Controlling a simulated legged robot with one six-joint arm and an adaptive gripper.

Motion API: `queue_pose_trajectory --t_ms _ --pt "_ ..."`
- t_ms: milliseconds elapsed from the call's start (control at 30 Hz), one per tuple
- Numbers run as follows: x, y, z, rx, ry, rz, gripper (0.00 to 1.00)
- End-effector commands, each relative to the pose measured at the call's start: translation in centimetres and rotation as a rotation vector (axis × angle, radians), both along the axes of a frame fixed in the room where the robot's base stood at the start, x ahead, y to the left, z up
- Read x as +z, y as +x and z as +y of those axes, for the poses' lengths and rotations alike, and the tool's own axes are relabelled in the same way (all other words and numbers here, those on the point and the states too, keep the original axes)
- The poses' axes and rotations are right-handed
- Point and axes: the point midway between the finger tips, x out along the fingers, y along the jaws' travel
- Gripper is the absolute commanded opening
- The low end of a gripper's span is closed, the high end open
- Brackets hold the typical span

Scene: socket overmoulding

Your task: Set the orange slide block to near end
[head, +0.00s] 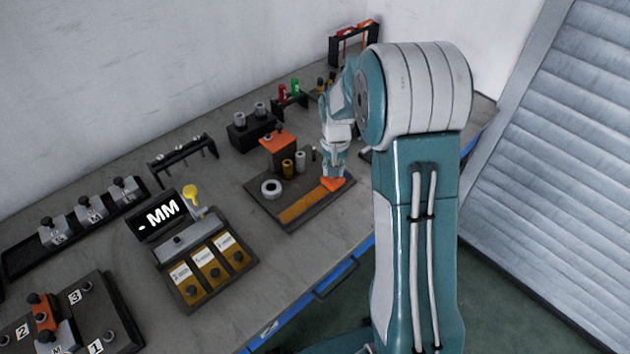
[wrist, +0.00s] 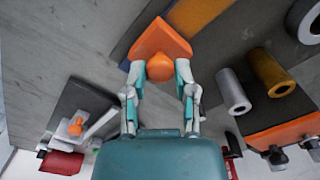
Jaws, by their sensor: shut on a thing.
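The orange slide block (head: 334,184) sits at the right end of a yellow-orange strip (head: 300,208) on a dark base plate (head: 270,212). In the wrist view the block (wrist: 158,38) is a pointed orange plate with a round knob (wrist: 160,68). My gripper (head: 333,174) reaches down onto the block from above. In the wrist view its two fingers (wrist: 159,80) stand on either side of the knob, shut on it. The strip (wrist: 137,30) runs away from the block toward the top. My gripper hides part of the block in the head view.
On the same plate stand a white ring (head: 271,188), a brass cylinder (head: 287,168), a pale cylinder (head: 300,161) and an orange-topped block (head: 278,142). Bare bench lies in front of the plate.

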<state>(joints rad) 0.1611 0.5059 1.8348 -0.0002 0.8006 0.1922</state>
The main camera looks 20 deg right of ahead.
Motion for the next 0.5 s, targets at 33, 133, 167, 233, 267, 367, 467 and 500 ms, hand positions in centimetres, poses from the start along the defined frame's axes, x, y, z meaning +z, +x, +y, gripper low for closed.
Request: queue_pose_trajectory --t_ms 33,133,167,233,267,367,467,500 --pt "-0.1 0.4 -0.8 -0.003 0.0 -0.001 0.0" --pt "-0.1 0.9 -1.8 -0.002 0.0 -0.001 0.0" --pt "-0.1 1.0 -2.0 -0.002 0.0 0.0 0.0" --pt "-0.1 1.1 -2.4 0.0 0.0 0.001 0.0" --pt "-0.1 1.2 -2.5 0.001 0.0 0.001 0.0" --pt "-0.1 1.3 -2.7 0.001 0.0 -0.001 0.0" --pt "-0.1 1.3 -2.7 0.001 -0.001 -0.003 0.0" --pt "-0.1 1.3 -2.7 0.001 -0.001 -0.003 0.0"
